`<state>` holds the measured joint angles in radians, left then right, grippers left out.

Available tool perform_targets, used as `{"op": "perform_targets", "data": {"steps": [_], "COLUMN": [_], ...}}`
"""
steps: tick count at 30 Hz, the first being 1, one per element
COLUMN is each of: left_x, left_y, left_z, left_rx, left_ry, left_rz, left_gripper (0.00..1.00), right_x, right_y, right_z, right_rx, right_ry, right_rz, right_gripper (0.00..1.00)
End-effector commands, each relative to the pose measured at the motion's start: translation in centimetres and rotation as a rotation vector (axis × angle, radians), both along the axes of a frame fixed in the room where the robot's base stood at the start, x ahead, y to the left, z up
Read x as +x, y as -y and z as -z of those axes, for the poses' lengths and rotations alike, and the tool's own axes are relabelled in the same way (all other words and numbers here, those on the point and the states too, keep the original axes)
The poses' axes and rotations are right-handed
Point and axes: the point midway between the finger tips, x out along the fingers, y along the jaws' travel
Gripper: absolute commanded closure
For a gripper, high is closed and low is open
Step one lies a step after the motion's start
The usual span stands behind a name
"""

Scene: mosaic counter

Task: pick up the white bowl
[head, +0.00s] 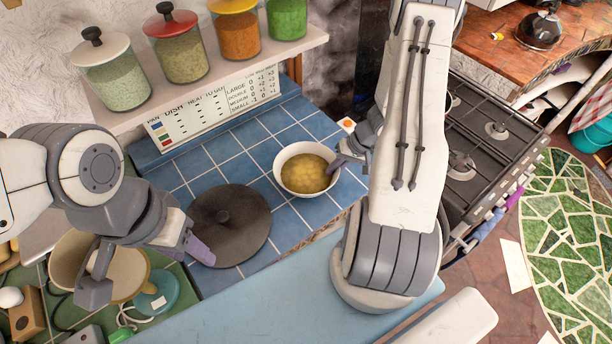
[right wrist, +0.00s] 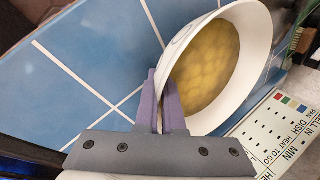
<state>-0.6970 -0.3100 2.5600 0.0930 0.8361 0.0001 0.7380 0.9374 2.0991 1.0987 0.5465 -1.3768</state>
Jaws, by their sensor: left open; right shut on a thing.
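The white bowl (head: 281,163) holds something yellow and lumpy and is on or just above the blue tiled counter (head: 262,151) in the head view. My right gripper (head: 337,163) is at the bowl's right side, shut on its rim. In the right wrist view the purple fingers (right wrist: 163,108) of this gripper pinch the wall of the bowl (right wrist: 205,50). Whether the bowl's base touches the tiles is unclear. My left gripper (head: 148,272) is open and empty at the lower left, near the dark round lid.
A dark round lid (head: 229,224) lies left of the bowl. A beige bowl (head: 70,258) and a teal item (head: 160,293) are at the lower left. Jars stand on a shelf (head: 215,73) above a printed board (head: 213,105). A stove (head: 490,140) is at right.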

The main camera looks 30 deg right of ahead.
Motion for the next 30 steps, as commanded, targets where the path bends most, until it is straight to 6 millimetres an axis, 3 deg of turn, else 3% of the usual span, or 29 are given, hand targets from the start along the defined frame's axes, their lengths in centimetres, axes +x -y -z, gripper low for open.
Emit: {"op": "perform_targets", "data": {"steps": [14, 22, 30], "left_x": [0.0, 0.0, 0.0], "left_y": [0.0, 0.0, 0.0], "left_z": [0.3, 1.5, 2.9], "left_rx": [0.0, 0.0, 0.0], "left_ry": [0.0, 0.0, 0.0], "left_rz": [0.0, -0.002, -0.003], "left_gripper": [0.5, 0.5, 0.5], "right_x": [0.1, 0.1, -3.0], "right_y": [0.0, 0.1, 5.3], "right_z": [-0.7, -4.1, -7.4], "right_rx": [-0.001, -0.004, -0.004], "right_ry": [0.004, 0.006, 0.006], "right_rz": [0.0, -0.001, 0.006], "right_gripper": [1.0, 1.0, 1.0]}}
